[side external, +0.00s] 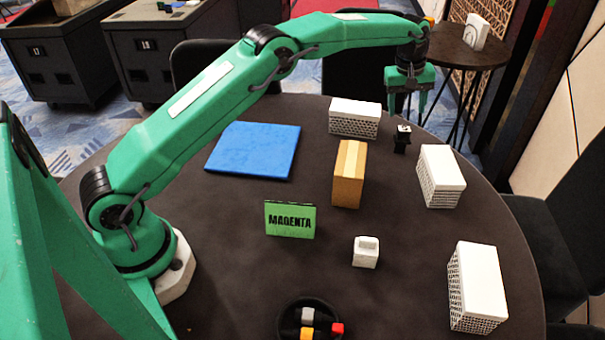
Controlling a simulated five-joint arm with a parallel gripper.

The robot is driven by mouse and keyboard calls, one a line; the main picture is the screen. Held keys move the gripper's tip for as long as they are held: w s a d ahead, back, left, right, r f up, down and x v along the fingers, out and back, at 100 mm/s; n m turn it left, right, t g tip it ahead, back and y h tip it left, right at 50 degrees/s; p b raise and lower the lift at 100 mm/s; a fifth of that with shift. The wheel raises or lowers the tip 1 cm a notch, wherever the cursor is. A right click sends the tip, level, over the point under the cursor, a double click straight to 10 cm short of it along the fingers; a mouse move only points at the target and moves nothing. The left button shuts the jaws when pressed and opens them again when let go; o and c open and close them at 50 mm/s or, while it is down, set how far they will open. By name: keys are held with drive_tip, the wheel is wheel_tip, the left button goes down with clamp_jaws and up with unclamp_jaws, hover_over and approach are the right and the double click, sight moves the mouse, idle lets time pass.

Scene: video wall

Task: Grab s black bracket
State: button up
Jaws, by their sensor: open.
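A small black bracket (402,139) stands on the dark round table, toward the far right side. It has a pale top and sits between two white perforated blocks. My gripper (406,118) hangs from the green arm with its fingers pointing down. It is open, with a gap between the two green fingers, and looks empty. In the picture it is just above the bracket. I cannot tell the exact height or depth between them.
White perforated blocks (354,118) (441,176) (477,287) stand around. A cardboard box (349,174), blue mat (254,150), green "MAGENTA" sign (290,219), small white cup-like cube (366,252) and black dish (288,322) with coloured cubes share the round table (230,260).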

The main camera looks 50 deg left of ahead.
sight(404, 128)
drive_tip(key=shift+w+f, duration=0.2)
drive_tip(key=shift+f, duration=1.6)
drive_tip(key=shift+w+f, duration=0.2)
drive_tip(key=shift+f, duration=1.55)
drive_tip(key=c, duration=1.3)
